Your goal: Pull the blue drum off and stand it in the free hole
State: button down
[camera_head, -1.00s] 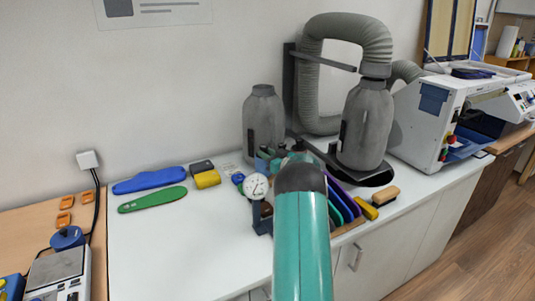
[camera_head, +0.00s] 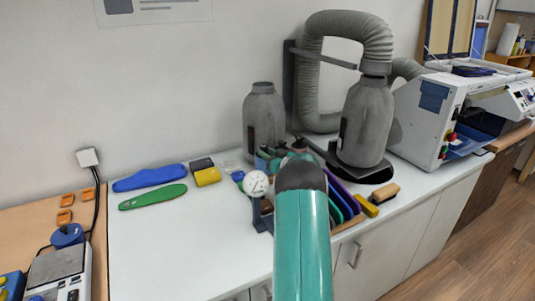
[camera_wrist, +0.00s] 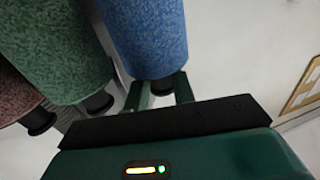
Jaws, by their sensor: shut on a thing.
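The blue drum (camera_wrist: 145,40) is a speckled blue cylinder in the upper middle of the wrist view, with a short dark stub at its near end. My gripper (camera_wrist: 160,90) is shut on that stub, its two green fingers on either side of it. A speckled green drum (camera_wrist: 52,45) is just left of the blue one, and a reddish-brown drum (camera_wrist: 14,95) is at the far left, both with dark stubs. In the head view my arm hides the gripper and the drums. I cannot make out the free hole in either view.
A dial gauge (camera_head: 256,185) stands left of my arm. A rack of coloured sheets (camera_head: 345,205) and a brush (camera_head: 384,193) are to its right. Grey canisters (camera_head: 365,125) and a hose (camera_head: 345,28) stand behind. The white worktop (camera_head: 165,250) is clear at front left.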

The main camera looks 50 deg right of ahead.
jog(key=shift+f, duration=0.15)
jog(key=c, duration=0.8)
grip_release()
jog(key=shift+f, duration=0.15)
jog(key=shift+c, duration=0.2)
jog(key=shift+s+a+r, duration=0.1)
jog(key=shift+s+r, duration=0.1)
jog(key=shift+r, duration=1.4)
jog(key=shift+s+r, duration=0.2)
jog(key=shift+r, duration=1.4)
jog(key=shift+s, duration=0.1)
jog(key=s, duration=0.9)
jog(key=shift+s+a+r, duration=0.2)
jog(key=shift+s+a, duration=0.15)
jog(key=shift+a, duration=0.1)
